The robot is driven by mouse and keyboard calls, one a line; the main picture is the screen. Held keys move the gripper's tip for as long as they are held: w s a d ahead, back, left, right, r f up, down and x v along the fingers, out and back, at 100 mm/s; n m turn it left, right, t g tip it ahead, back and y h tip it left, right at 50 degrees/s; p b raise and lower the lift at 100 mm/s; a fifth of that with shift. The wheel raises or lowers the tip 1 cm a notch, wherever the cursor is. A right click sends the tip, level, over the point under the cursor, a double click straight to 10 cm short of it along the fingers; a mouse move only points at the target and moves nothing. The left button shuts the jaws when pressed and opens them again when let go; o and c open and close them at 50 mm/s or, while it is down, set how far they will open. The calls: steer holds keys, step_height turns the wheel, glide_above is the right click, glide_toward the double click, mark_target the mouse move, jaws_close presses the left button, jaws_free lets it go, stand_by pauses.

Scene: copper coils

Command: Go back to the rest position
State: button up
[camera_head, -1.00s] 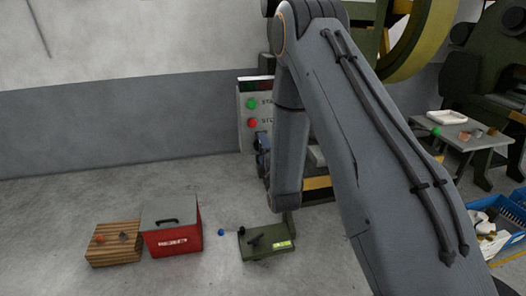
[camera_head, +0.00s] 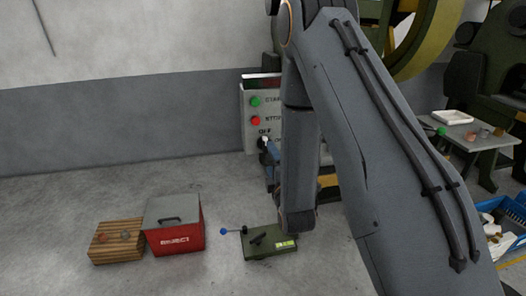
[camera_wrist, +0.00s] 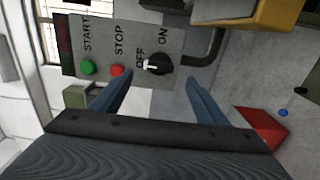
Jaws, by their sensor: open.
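My gripper (camera_wrist: 158,95) shows in the wrist view as two blue fingers spread apart, with nothing between them. It faces the grey control panel (camera_wrist: 190,80), which carries a green START button (camera_wrist: 88,67), a red STOP button (camera_wrist: 117,71) and a black OFF/ON knob (camera_wrist: 158,64) with a white pointer. The fingers appear apart from the knob. In the head view my arm hangs in front of the machine, and the panel (camera_head: 248,103) stands just left of it. The gripper is mostly hidden behind the arm there.
A red box (camera_head: 174,238) with a grey lid, a wooden crate (camera_head: 103,250) and a green pedal unit (camera_head: 262,253) stand on the floor. A small table (camera_head: 462,150) with a white tray (camera_head: 453,117) and a blue bin (camera_head: 478,208) are at right.

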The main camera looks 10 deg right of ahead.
steer(key=s+r+m+g+p, duration=0.1)
steer(key=s+r+m+g, duration=0.2)
steer(key=s+m+g, duration=0.6)
steer(key=s+r+m+g+p, duration=0.1)
steer(key=s+r+m+g, duration=0.2)
steer(key=s+m+g, duration=0.5)
steer(key=s+m, duration=0.1)
steer(key=s, duration=1.2)
steer(key=shift+s+d+r+g, duration=0.15)
steer(key=shift+s+d+g, duration=0.2)
steer(key=shift+d+g, duration=0.05)
